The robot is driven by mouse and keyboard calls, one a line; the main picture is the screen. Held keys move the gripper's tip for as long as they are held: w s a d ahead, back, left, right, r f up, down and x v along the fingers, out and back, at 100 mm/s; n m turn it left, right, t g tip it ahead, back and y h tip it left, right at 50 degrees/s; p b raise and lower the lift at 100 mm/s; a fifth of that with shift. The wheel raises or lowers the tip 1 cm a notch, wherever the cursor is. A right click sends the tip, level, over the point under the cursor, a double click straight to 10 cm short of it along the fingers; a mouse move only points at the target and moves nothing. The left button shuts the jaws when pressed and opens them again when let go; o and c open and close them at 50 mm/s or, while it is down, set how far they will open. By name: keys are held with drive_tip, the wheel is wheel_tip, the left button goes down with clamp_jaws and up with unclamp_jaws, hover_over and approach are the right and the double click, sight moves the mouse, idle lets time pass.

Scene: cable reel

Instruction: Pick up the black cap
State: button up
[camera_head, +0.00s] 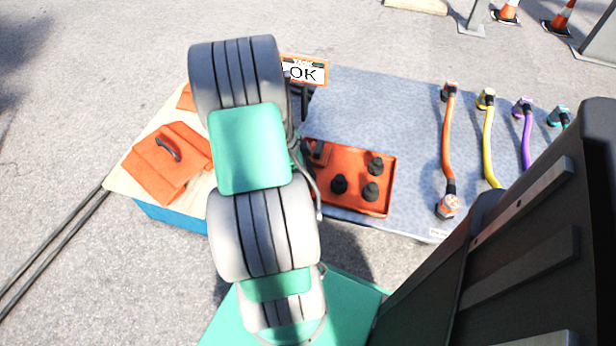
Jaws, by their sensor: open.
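An orange tray (355,206) lies on the grey-blue table top, just right of my arm. Three black caps stand upright in it: one at the back right (375,165), one at the front right (370,191) and one nearer the left (339,184). A further dark shape (320,150) shows at the tray's back left corner beside my arm; I cannot tell what it is. My arm covers the tray's left edge. My gripper is hidden behind the arm's links, so its place relative to the caps does not show.
Orange, yellow, purple and teal cables (450,140) lie on the right of the table (375,105). An orange cloth-like bundle (165,165) lies left. The table middle is clear.

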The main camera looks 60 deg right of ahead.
drive_tip(key=shift+s+a+f, duration=0.2)
drive_tip(key=shift+f, duration=0.1)
drive_tip(key=c, duration=0.3)
drive_tip(key=shift+w+d+r, duration=0.1)
drive_tip(key=shift+r, duration=0.05)
clamp_jaws()
